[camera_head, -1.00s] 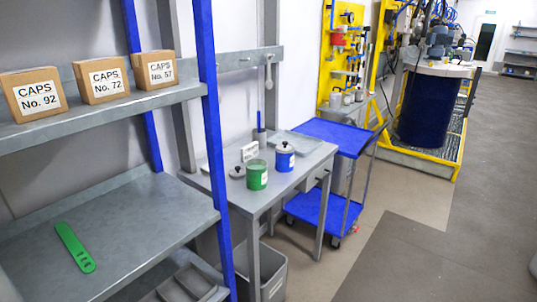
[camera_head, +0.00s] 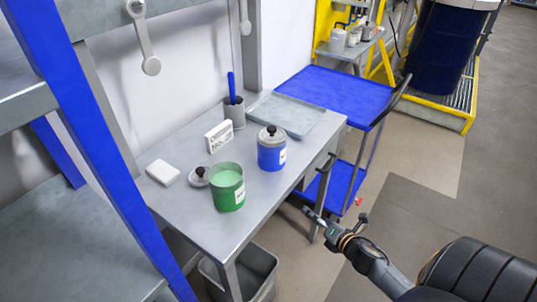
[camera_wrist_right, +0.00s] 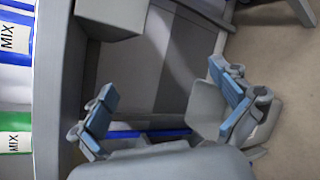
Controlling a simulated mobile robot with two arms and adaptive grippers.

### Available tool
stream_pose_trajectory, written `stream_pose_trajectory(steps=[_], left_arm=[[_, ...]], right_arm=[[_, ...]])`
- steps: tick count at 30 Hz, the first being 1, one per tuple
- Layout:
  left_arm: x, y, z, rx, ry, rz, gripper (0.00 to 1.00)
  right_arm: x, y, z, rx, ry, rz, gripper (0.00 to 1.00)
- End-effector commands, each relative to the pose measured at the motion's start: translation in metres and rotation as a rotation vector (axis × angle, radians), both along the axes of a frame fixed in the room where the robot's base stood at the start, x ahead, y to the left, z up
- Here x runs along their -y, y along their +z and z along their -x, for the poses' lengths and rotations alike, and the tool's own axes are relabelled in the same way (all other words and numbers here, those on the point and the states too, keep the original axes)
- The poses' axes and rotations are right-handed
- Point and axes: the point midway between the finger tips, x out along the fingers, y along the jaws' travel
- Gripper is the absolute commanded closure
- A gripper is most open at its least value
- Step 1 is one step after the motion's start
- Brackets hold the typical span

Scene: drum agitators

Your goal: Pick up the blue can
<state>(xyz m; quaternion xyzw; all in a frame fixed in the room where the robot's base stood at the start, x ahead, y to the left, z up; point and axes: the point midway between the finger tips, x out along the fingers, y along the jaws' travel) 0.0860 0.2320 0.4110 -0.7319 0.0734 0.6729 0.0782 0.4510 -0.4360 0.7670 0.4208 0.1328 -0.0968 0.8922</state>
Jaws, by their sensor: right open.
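The blue can (camera_head: 271,155) stands upright on the grey table (camera_head: 185,232), with a grey lid and black knob on top. A green can (camera_head: 227,190) without its lid stands left of and nearer than it. My right gripper (camera_head: 335,215) is open and empty, beyond the table's right front edge and apart from the blue can. In the right wrist view, its fingers (camera_wrist_right: 168,105) are spread. The blue can (camera_wrist_right: 14,78) and the green can (camera_wrist_right: 12,158) are cut off at the left edge there, with MIX labels. My left gripper is not in view.
A loose lid (camera_head: 199,177), a white block (camera_head: 163,172), a small sign (camera_head: 218,136), a pen cup (camera_head: 235,113) and a shallow tray (camera_head: 287,114) share the table. A blue cart (camera_head: 335,92) stands behind it. A blue shelf post (camera_head: 95,150) rises at left.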

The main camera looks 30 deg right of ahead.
Motion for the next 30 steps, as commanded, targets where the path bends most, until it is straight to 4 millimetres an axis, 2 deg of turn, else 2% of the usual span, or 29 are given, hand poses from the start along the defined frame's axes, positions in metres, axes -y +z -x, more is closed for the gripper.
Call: stream_pose_trajectory(steps=[1,3,6,9,14,21,24,30], left_arm=[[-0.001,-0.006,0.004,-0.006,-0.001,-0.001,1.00],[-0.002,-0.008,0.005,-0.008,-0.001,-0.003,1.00],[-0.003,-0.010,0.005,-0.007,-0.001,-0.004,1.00],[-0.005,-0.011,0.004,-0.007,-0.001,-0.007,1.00],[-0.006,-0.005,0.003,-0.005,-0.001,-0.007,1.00],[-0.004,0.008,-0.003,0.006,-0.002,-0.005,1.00],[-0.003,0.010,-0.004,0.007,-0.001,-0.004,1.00],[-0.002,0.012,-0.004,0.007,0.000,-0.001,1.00]], right_arm=[[-0.002,0.042,-0.014,0.078,0.094,0.173,0.00],[-0.010,0.094,-0.026,0.170,0.199,0.403,0.00],[-0.024,0.146,-0.034,0.270,0.298,0.648,0.00],[-0.033,0.175,-0.036,0.326,0.345,0.791,0.00],[-0.040,0.190,-0.052,0.352,0.364,0.854,0.00],[-0.047,0.190,-0.097,0.350,0.360,0.849,0.00],[-0.049,0.188,-0.111,0.350,0.360,0.846,0.00],[-0.051,0.186,-0.122,0.347,0.360,0.846,0.00]])
